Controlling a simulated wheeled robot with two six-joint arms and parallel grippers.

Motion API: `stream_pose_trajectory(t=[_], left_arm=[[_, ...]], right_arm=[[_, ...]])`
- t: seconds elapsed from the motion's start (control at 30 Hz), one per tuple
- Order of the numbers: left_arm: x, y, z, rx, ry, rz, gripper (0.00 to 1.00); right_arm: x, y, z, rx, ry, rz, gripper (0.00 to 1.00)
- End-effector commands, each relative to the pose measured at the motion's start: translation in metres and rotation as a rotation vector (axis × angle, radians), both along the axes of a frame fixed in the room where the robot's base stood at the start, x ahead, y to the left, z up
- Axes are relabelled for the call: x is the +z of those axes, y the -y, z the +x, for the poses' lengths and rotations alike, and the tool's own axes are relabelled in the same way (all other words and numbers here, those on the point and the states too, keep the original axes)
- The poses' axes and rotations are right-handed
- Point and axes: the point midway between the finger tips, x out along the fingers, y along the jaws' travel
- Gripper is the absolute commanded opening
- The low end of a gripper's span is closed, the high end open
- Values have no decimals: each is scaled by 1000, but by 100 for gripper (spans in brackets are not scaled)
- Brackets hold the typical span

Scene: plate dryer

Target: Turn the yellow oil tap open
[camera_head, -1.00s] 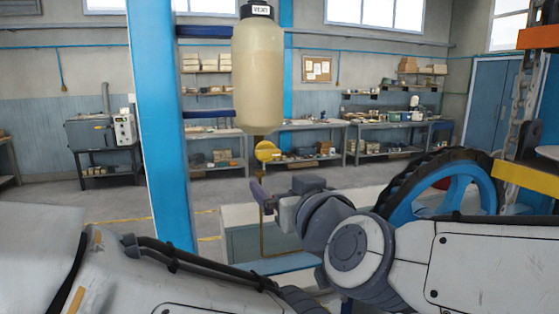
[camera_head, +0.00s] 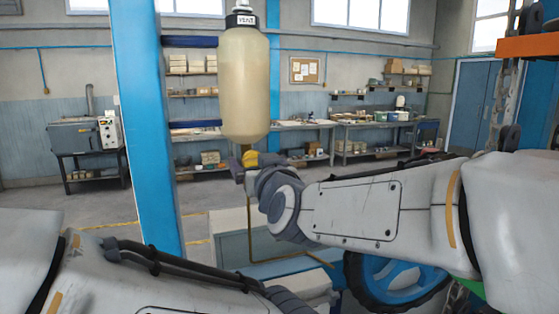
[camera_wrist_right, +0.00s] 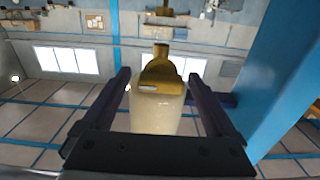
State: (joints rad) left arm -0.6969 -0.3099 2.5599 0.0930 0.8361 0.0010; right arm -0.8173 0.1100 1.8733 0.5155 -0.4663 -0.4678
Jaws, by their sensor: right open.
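The yellow oil tap (camera_head: 250,158) sits under a tall cream-coloured oil bottle (camera_head: 245,85), with a thin brass pipe (camera_head: 250,235) running down below. My right gripper (camera_head: 240,171) is at the tap, partly hidden by its own wrist. In the right wrist view, the open fingers (camera_wrist_right: 159,76) stand on either side of the yellow tap (camera_wrist_right: 160,72), with gaps showing at both sides. The bottle (camera_wrist_right: 155,115) shows behind it. I cannot tell whether a finger touches the tap. My left arm is at the lower left, its gripper out of view.
A blue post (camera_head: 148,130) stands left of the bottle. A grey box-like unit (camera_head: 235,240) is below the tap. A blue wheel with a black tyre (camera_head: 400,280) is at the lower right, under my right arm. Workbenches (camera_head: 370,125) line the back wall.

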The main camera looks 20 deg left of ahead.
Motion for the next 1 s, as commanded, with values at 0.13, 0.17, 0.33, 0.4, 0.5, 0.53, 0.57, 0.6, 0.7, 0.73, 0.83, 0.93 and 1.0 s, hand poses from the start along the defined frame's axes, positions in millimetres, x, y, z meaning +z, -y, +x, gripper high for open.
stream_pose_trajectory(t=[0.13, 0.17, 0.33, 0.4, 0.5, 0.53, 0.57, 0.6, 0.7, 0.73, 0.83, 0.93, 1.0], left_arm=[[0, 0, 0, 0, 0, 0, 50], [0, 0, 0, 0, 0, 0, 50], [0, 0, 0, 0, 0, 0, 50], [0, 0, 0, 0, 0, 0, 50], [-1, 0, 0, 0, 0, 0, 50], [-1, 0, 0, 0, 0, 0, 50], [-1, 0, 0, 0, 0, 0, 50], [-2, 0, 0, 0, 0, 0, 50], [-5, 0, 0, 0, 0, 0, 50], [-6, 0, 0, 0, 0, 0, 50], [-11, 0, 0, -1, 0, 0, 50], [-17, 0, 0, -1, 0, 0, 50], [-22, 0, 0, -1, 0, 0, 50]], right_arm=[[0, 0, 0, 0, 0, 0, 92], [0, 0, 0, 0, 0, 0, 92], [0, 0, 0, 0, 0, 0, 28], [0, 0, 0, 0, 1, -1, 7], [0, 0, 0, 0, -1, 2, 7], [0, 0, 0, 0, -2, 3, 7], [-1, 0, 0, 0, -4, 6, 7], [-1, 0, 0, 0, -7, 11, 7], [-1, 0, 0, 0, -21, 31, 7], [-1, 0, 0, 0, -27, 42, 7], [-2, 0, 0, 0, -54, 84, 7], [-3, 0, 0, 0, -94, 141, 7], [-3, 1, 0, 0, -125, 188, 7]])
